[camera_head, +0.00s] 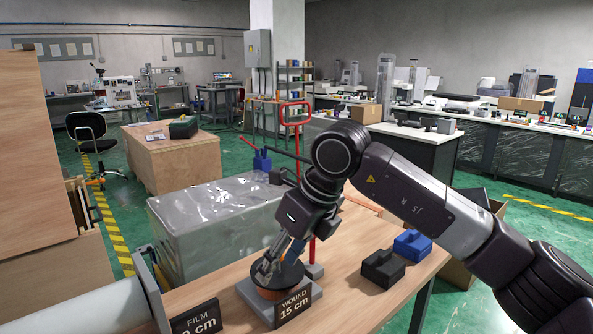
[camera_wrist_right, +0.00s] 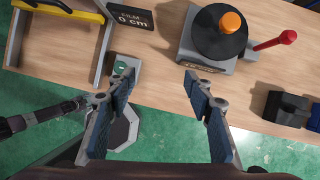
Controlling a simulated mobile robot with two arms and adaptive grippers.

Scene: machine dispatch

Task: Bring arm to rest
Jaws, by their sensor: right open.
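My right arm comes in from the right in the head view. Its gripper (camera_head: 278,262) points down and, in this view, overlaps the winder (camera_head: 278,292), a dark round drum on a grey base. In the right wrist view the gripper (camera_wrist_right: 157,92) is open with its two blue-padded fingers apart. Nothing is between them but the table edge and green floor. The winder (camera_wrist_right: 218,35) shows beyond the fingers with an orange knob and a red handle (camera_wrist_right: 275,40). My left gripper cannot be made out in either view.
The wooden table (camera_head: 345,290) carries a sign reading WOUND 15 cm (camera_head: 293,305), a FILM sign (camera_head: 196,318), a white roll (camera_head: 80,312), and black (camera_head: 383,268) and blue (camera_head: 412,244) blocks. A plastic-wrapped crate (camera_head: 215,230) stands behind. A small grey plate (camera_wrist_right: 124,68) lies near the table edge.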

